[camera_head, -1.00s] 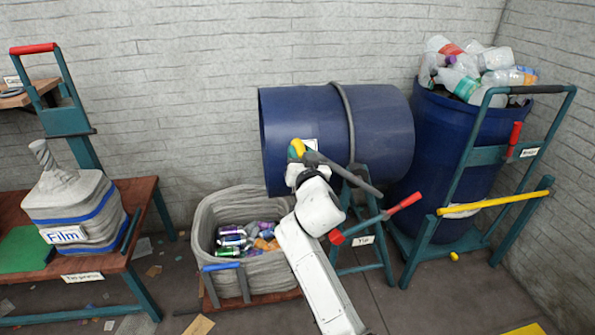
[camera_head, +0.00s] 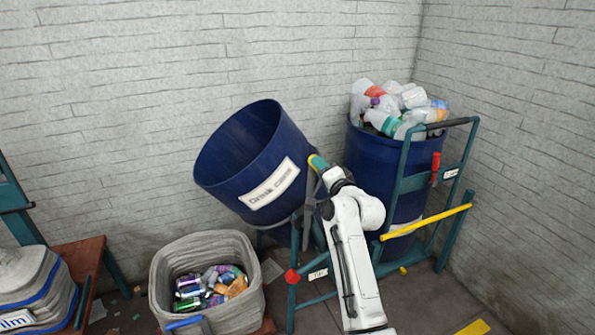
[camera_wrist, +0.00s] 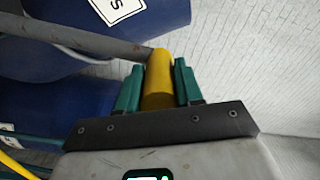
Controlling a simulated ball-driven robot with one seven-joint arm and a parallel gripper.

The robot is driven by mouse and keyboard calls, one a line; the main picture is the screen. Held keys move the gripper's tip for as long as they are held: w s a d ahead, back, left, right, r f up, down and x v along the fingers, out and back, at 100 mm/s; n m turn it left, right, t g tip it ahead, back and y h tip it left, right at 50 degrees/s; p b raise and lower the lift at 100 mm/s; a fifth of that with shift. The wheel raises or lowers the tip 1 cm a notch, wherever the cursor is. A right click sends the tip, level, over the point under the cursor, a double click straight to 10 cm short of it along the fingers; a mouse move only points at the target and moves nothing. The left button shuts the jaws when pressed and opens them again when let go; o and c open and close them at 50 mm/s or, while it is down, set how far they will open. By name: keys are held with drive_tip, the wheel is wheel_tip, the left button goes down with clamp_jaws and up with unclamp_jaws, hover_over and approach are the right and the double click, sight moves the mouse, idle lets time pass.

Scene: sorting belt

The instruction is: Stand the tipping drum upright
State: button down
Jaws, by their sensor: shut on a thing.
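The blue tipping drum (camera_head: 262,165) sits tilted in its teal stand (camera_head: 292,300), its open mouth facing up and to the left. A white label (camera_head: 270,186) is on its side, and its inside looks empty. My gripper (camera_head: 315,163) is at the drum's right side. In the wrist view, my gripper's green fingers (camera_wrist: 158,88) are shut on the yellow grip (camera_wrist: 159,68) at the end of a grey handle bar (camera_wrist: 85,42). The drum's blue wall (camera_wrist: 150,20) shows behind that bar. The lower part of the stand is partly hidden by my arm.
A grey bin (camera_head: 165,262) of crushed cans stands on the floor below left of the drum. A full blue drum of bottles (camera_head: 375,155) stands close on the right in a teal trolley (camera_head: 410,183) with a yellow bar (camera_head: 430,221). A brick wall is behind.

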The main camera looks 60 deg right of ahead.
drive_tip(key=s+d+f+m+b, duration=0.1)
drive_tip(key=s+d+f+m, duration=0.1)
drive_tip(key=d, duration=0.4)
drive_tip(key=s+d+f+m+b, duration=0.2)
drive_tip(key=s+d+f+m, duration=0.1)
drive_tip(key=s+d+m, duration=0.2)
drive_tip(key=shift+s+d+f+b, duration=0.25)
drive_tip(key=shift+s+d+b, duration=0.05)
drive_tip(key=shift+s+d, duration=0.35)
drive_tip(key=shift+f, duration=0.1)
drive_tip(key=c, duration=0.9)
unclamp_jaws()
drive_tip(key=shift+d, duration=0.1)
drive_tip(key=shift+o, duration=0.8)
drive_tip(key=v, duration=1.1)
drive_tip(key=shift+w, duration=0.1)
